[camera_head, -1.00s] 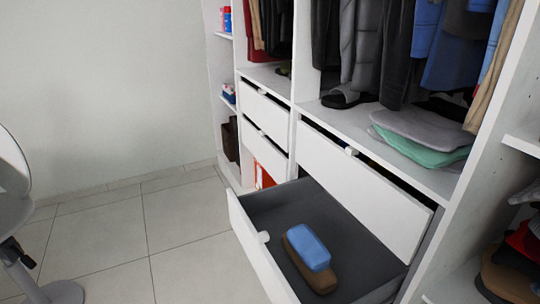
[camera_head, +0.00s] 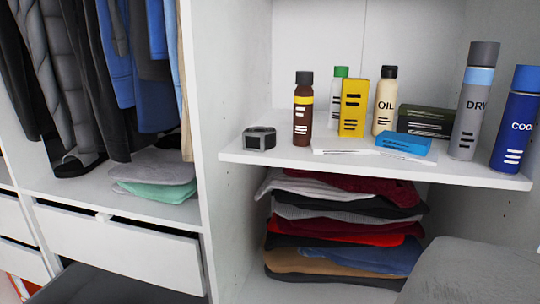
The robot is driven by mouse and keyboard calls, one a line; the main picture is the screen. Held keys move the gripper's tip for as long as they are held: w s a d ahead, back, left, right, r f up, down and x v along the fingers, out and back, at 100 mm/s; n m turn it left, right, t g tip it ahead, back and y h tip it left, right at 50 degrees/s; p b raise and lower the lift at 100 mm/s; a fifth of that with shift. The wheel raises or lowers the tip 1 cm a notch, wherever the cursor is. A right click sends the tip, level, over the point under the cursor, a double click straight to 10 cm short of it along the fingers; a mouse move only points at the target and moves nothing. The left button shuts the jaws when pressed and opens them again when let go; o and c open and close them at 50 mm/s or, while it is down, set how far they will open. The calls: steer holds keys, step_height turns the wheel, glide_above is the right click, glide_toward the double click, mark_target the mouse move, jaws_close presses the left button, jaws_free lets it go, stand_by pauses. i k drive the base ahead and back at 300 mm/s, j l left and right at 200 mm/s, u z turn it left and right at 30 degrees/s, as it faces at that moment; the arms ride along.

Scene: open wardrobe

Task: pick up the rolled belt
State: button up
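A small dark grey coiled item (camera_head: 259,138), which looks like the rolled belt, sits at the left front of a white shelf (camera_head: 240,157). A lighter square patch shows on its front. It stands apart from the brown bottle (camera_head: 303,112) to its right. My gripper is not in view, so its state does not show.
The shelf also holds a yellow box (camera_head: 353,108), a blue packet (camera_head: 403,143), spray cans (camera_head: 474,100) and several bottles. Folded clothes (camera_head: 345,235) are stacked below. A grey rounded surface (camera_head: 480,270) fills the lower right. A white upright panel (camera_head: 205,130) stands left of the shelf.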

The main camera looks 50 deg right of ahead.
mark_target(258, 138)
steer(key=z, duration=1.25)
